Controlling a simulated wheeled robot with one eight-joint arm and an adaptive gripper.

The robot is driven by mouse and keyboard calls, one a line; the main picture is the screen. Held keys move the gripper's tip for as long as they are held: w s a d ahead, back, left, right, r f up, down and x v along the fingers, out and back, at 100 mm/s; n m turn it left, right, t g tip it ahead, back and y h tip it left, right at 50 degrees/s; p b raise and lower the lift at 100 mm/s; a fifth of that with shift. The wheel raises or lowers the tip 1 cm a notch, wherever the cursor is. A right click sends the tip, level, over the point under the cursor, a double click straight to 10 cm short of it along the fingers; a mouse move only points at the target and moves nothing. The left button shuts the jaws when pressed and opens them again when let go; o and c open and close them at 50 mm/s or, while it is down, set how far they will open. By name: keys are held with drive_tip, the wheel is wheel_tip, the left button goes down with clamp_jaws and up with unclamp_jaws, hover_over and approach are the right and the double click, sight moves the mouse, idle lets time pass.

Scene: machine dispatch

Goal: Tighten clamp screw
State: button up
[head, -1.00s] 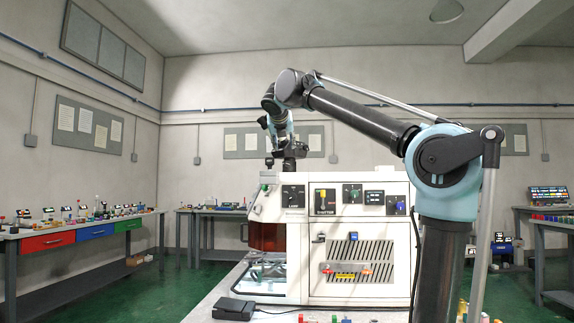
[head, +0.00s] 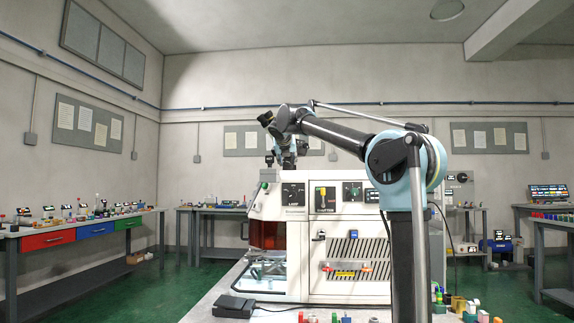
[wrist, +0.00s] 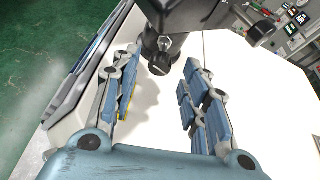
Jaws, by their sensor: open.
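My gripper (head: 284,162) is over the left part of the white machine's (head: 296,228) top in the head view. In the wrist view my gripper (wrist: 157,82) is open. Its two blue padded fingers stand apart over a bright white surface, with no held object visible between them. A dark part with a short round end (wrist: 159,64) shows near the fingertips; I cannot tell what it is. A metal fixture (head: 266,270) sits low in the machine's open bay. I cannot make out the clamp screw in either view.
The machine's front has knobs, a starter panel (head: 325,199) and a striped vent. A black pedal-like box (head: 234,306) and several small coloured blocks lie on the table before it. Side benches (head: 80,233) stand left and right, with green floor between.

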drive_tip(key=shift+x, duration=0.8)
clamp_jaws()
drive_tip(key=m+y, duration=0.2)
drive_tip(key=m, duration=0.1)
drive_tip(key=shift+d, duration=0.25)
unclamp_jaws()
drive_tip(key=shift+s, duration=0.15)
drive_tip(key=v, duration=1.1)
drive_tip(key=shift+s, duration=0.3)
